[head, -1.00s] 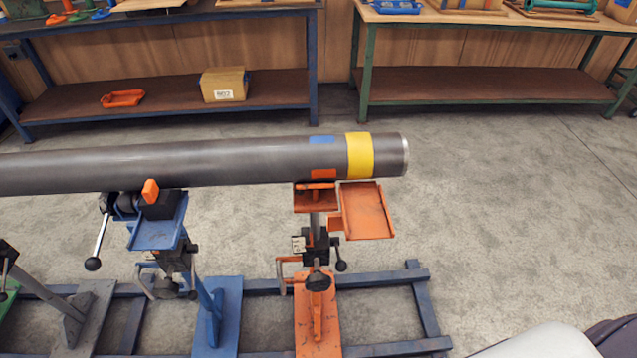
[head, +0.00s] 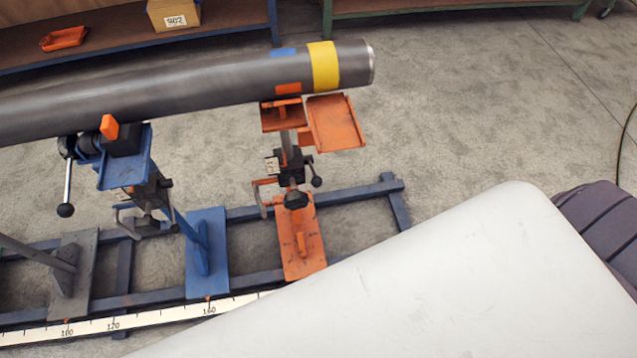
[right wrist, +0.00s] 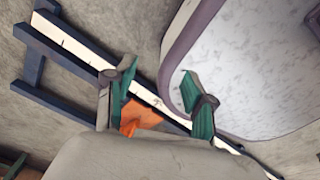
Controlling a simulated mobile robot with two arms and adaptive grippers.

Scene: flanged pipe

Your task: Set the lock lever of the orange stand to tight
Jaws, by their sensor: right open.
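The orange stand (head: 300,235) is upright on the blue floor frame, under the pipe's right end. Its column carries a black clamp block with a black ball-ended lever (head: 316,181) on the right. A black knob (head: 296,200) sits below the block, and a bent orange handle is at its left. I cannot tell from this view whether the lever is loose or tight. My right gripper (right wrist: 160,90) shows in the right wrist view with green fingertips apart and nothing between them. Part of an orange surface (right wrist: 130,118) shows beyond it, partly hidden. My left gripper is not in view.
The grey pipe (head: 190,88) with a yellow band lies across the stands. An orange tray (head: 335,122) sticks out at the orange stand's right. The blue stand (head: 207,250) is to its left. A ruler strip (head: 140,318) runs along the frame's front.

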